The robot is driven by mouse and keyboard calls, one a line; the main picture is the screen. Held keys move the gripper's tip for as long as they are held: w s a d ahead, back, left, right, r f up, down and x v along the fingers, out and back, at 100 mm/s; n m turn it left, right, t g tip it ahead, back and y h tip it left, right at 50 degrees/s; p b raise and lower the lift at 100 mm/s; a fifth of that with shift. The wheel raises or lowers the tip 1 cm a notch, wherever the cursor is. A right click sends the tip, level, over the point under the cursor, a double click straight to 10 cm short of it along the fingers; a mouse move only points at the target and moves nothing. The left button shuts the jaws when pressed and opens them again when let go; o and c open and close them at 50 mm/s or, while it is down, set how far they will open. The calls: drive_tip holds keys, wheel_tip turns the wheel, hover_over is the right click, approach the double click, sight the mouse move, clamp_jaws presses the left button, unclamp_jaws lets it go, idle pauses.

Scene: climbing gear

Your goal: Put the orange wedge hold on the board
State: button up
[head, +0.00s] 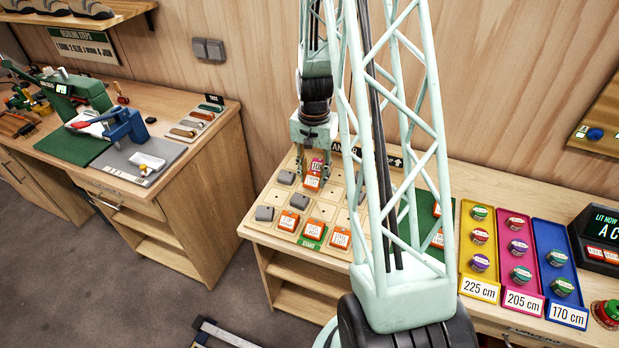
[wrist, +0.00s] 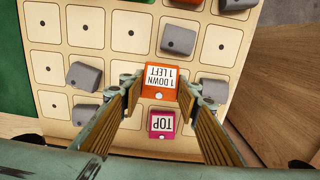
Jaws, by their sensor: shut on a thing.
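The board (head: 272,197) is a pale wooden panel with a grid of dotted squares; it fills much of the wrist view (wrist: 130,19). My gripper (wrist: 160,90) points down at its top area and is shut on an orange wedge hold (wrist: 160,81) labelled "1 DOWN 1 LEFT". The held hold (head: 313,181) also shows in the head view. I cannot tell whether its base touches the board. A magenta "TOP" hold (wrist: 163,122) is beside it, nearer the wrist camera's lower edge. Other orange holds (head: 289,220) sit along the board's front row, one on a green square.
Grey holds (wrist: 85,76) sit on several board squares. A green mat (head: 424,213) with orange pieces lies right of the board, partly behind my arm. Yellow (head: 480,291), magenta and blue trays hold round pieces farther right. A separate bench (head: 200,150) stands left.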

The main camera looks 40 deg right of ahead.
sight(309, 178)
drive_tip(key=shift+w+d+f, duration=0.1)
drive_tip(key=shift+w+d, duration=0.1)
drive_tip(key=shift+w, duration=0.35)
drive_tip(key=shift+w+d, duration=0.2)
drive_tip(key=shift+w, duration=0.35)
drive_tip(key=shift+w+d, duration=0.1)
drive_tip(key=shift+w, duration=0.15)
drive_tip(key=shift+w+f, duration=0.15)
drive_tip(key=shift+f, duration=1.65)
drive_tip(key=shift+f, duration=0.15)
drive_tip(key=o, duration=0.5)
drive_tip(key=shift+c, duration=0.2)
drive_tip(key=shift+o, duration=0.5)
drive_tip(key=shift+r, duration=0.2)
